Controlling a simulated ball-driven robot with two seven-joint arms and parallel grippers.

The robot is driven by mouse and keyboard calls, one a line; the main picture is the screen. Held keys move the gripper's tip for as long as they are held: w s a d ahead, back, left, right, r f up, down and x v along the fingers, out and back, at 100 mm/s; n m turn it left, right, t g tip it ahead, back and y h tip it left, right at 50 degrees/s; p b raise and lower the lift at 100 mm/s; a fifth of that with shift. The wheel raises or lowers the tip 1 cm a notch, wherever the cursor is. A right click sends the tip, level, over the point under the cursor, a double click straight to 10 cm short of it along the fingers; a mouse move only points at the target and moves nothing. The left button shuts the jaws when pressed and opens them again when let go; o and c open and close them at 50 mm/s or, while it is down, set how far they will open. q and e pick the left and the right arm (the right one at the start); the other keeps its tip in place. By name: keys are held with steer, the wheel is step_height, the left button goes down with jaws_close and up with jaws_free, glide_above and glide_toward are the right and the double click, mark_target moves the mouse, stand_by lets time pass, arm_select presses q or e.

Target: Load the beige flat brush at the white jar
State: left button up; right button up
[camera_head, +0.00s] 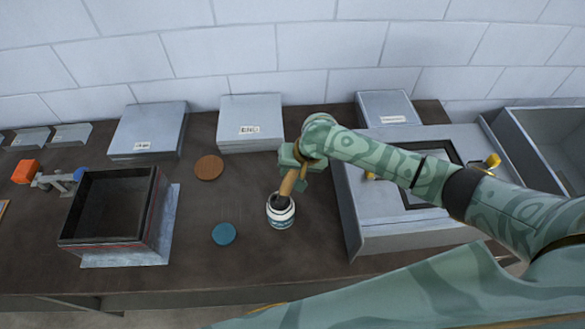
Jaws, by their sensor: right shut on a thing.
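How deep the bristles sit is hidden. My right gripper (297,162) is shut on the brush handle just above the jar. The left gripper is not in view.
A blue disc (223,234) and a brown disc (209,167) lie left of the jar. An open dark box (150,215) stands further left. A large grey metal unit (352,215) is close on the right. Grey boxes (250,138) line the wall.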

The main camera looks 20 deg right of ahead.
steer(key=shift+s+f+p, duration=0.1)
steer(key=shift+f+p, duration=0.05)
steer(key=shift+p, duration=0.45)
stand_by(1.6)
step_height(320, 180, up, 7)
steer(key=p, duration=0.9)
steer(key=shift+p, duration=0.35)
stand_by(0.3)
